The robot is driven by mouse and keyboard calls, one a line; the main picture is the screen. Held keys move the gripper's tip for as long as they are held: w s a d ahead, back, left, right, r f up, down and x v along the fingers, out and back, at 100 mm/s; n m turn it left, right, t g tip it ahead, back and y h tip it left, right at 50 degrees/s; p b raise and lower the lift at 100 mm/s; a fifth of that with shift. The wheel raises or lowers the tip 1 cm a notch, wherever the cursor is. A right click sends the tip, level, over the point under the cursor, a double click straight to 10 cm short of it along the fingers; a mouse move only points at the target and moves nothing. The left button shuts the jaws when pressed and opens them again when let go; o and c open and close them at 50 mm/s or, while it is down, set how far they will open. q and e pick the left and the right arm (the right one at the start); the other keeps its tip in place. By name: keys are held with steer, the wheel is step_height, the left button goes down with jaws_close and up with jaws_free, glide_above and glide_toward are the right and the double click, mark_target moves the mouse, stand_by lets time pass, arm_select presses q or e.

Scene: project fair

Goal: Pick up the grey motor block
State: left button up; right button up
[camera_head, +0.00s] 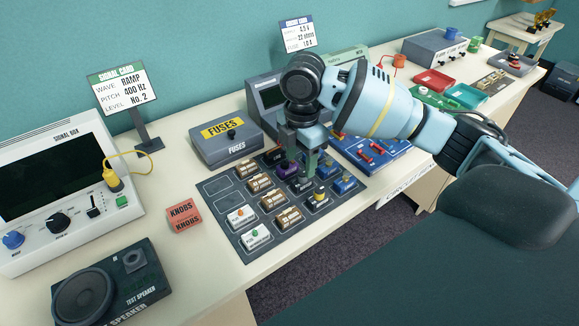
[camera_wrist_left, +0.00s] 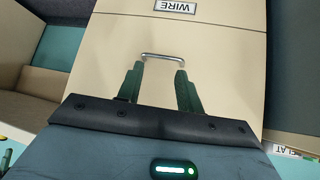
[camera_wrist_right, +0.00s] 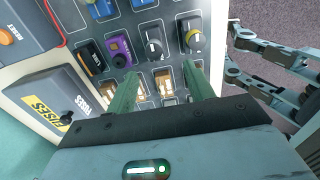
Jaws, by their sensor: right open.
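Two grey blocks sit side by side in the dark parts tray (camera_head: 222,205). In the head view the yellow-topped one (camera_head: 319,198) stands just right of the plainer one (camera_head: 303,184). My right gripper (camera_wrist_right: 160,72) is open and empty, pointing down above the tray, near the plainer grey block. My left gripper (camera_wrist_left: 162,68) is open and empty, in front of a drawer handle (camera_wrist_left: 162,56).
A purple block (camera_wrist_right: 119,50), blue blocks (camera_head: 344,185) and several tan blocks (camera_head: 288,218) share the tray. The grey fuses box (camera_head: 226,145) stands behind it, and a blue board (camera_head: 370,150) lies to its right.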

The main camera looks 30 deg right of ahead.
mark_target(301, 175)
steer(key=shift+w, duration=0.45)
steer(key=shift+s+f, duration=0.25)
steer(key=shift+s, duration=0.1)
steer(key=shift+d+f, duration=0.1)
steer(key=shift+f, duration=0.75)
steer(key=shift+w+f, duration=0.1)
steer(key=shift+f, duration=0.4)
steer(key=shift+w+d+f, duration=0.1)
steer(key=shift+d+f, duration=0.1)
steer(key=shift+f, duration=0.95)
steer(key=shift+w+d+f, duration=0.1)
steer(key=shift+d+f, duration=0.05)
steer(key=shift+f, duration=0.95)
arm_select(q)
steer(key=shift+s+f, duration=0.5)
steer(key=shift+s, duration=0.05)
arm_select(e)
steer(key=shift+s, duration=0.1)
steer(key=shift+c, duration=0.3)
